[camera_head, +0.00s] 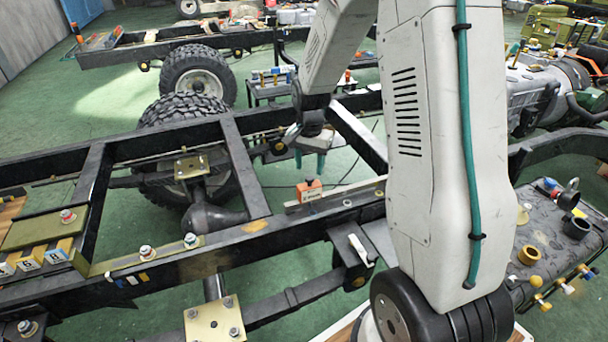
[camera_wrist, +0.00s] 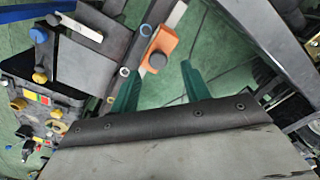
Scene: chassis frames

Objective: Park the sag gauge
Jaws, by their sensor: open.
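An orange block with a dark round knob and a pale label, which I take to be the sag gauge (camera_head: 309,190), sits at a light metal bar (camera_head: 340,195) along the near black chassis rail. It also shows in the wrist view, where the orange block (camera_wrist: 158,47) lies just beyond the fingertips. My gripper (camera_head: 310,162) has two green fingers and hangs above and behind the block in the head view. In the wrist view my gripper (camera_wrist: 157,78) is open, with nothing between its fingers. I cannot tell the exact height gap. No parking place is clearly identifiable.
Black chassis rails (camera_head: 290,228) and crossmembers (camera_head: 243,165) surround the gripper. A white-handled item (camera_head: 358,248) lies on a bracket right of the block. A dark tank (camera_head: 555,225) with yellow and blue fittings stands at right. A small stand (camera_head: 270,88) is behind. Green floor shows between rails.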

